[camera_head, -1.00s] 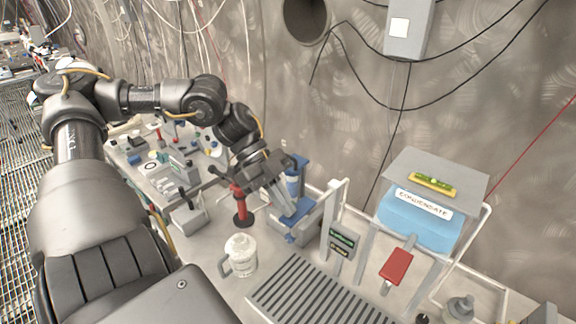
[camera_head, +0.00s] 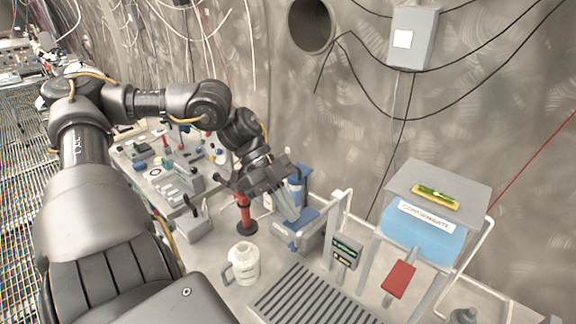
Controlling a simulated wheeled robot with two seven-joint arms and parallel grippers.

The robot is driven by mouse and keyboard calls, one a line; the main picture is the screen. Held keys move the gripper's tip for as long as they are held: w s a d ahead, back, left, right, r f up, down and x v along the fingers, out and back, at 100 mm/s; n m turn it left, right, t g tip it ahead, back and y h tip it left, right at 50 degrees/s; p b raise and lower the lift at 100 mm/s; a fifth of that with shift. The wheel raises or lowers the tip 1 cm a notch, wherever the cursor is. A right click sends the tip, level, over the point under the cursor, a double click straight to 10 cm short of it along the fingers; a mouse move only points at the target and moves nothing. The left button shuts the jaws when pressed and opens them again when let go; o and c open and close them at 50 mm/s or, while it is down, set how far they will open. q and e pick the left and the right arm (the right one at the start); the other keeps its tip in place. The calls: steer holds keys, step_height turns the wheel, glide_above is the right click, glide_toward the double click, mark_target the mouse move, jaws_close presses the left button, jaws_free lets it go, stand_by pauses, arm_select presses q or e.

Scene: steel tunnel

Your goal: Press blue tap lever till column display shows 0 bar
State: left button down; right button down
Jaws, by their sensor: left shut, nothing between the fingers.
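A blue column (camera_head: 297,190) stands against the wall behind a grey block with a blue top (camera_head: 302,219). A small blue lever-like part (camera_head: 284,231) juts from the block's front left. My left gripper (camera_head: 291,214) is shut and empty, its fingers pointing down at the blue parts; I cannot tell whether they touch. The gripper hides part of them. A small dark display (camera_head: 346,247) with green text sits on a grey post to the right; its reading is too small to make out. My right gripper is not in view.
A white jug (camera_head: 242,264) stands in front of a red post (camera_head: 243,212). A slatted grate (camera_head: 308,296) lies front centre. Small tools crowd the bench at left.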

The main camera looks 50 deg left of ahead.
arm_select(q)
steer(key=w+a+r, duration=0.1)
steer(key=a+r, duration=0.6)
steer(key=r, duration=0.3)
steer(key=shift+w+a+r, duration=0.15)
steer(key=shift+w+r, duration=0.1)
steer(key=shift+r, duration=0.15)
stand_by(1.3)
